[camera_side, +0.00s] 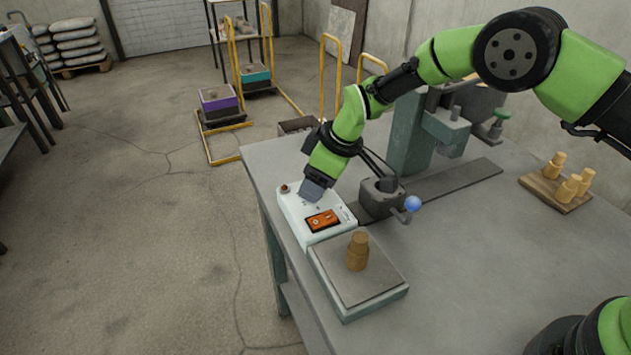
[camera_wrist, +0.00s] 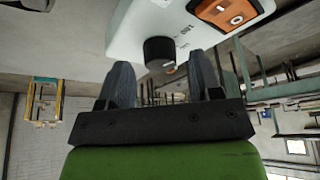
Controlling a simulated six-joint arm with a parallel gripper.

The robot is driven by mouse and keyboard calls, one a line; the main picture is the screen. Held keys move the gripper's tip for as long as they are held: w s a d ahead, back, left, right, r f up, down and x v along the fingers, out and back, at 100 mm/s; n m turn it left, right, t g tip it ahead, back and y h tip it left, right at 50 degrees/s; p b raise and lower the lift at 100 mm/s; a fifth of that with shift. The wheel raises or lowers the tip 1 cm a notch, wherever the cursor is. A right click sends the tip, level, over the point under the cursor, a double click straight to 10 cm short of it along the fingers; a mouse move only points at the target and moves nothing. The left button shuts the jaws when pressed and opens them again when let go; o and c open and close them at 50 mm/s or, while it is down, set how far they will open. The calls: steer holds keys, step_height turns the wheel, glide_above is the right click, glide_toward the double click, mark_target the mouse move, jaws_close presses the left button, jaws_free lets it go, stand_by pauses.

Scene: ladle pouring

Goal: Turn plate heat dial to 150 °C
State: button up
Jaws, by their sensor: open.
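The plate's control box (camera_side: 314,217) is white and stands near the left edge of the table, with an orange panel (camera_side: 322,220) on its top. The control box also shows in the wrist view (camera_wrist: 135,32), with a black round dial (camera_wrist: 159,51) on its face. The heating plate (camera_side: 362,272) adjoins the box and bears a stacked tan piece (camera_side: 357,251). My gripper (camera_side: 313,190) is over the box's far part and hides the dial in the side view. In the wrist view, my gripper (camera_wrist: 160,75) is open, its fingers on either side of the dial; contact cannot be told.
A grey clamp-like fixture (camera_side: 380,197) with a blue ball knob (camera_side: 412,203) stands close to the right of my gripper. A wooden board (camera_side: 556,190) with several tan pieces lies at the right. The table's front middle is clear.

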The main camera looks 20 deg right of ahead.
steer(key=shift+w+a+f, duration=0.15)
steer(key=shift+f, duration=0.4)
steer(key=c, duration=0.9)
steer(key=shift+m, duration=0.3)
steer(key=m, duration=0.2)
steer(key=m+t+h, duration=0.1)
steer(key=m, duration=0.1)
steer(key=shift+a+h, duration=0.1)
steer(key=shift+h, duration=0.2)
steer(key=m+h, duration=0.1)
steer(key=m, duration=0.4)
steer(key=shift+a+h, duration=0.1)
steer(key=shift+h, duration=0.3)
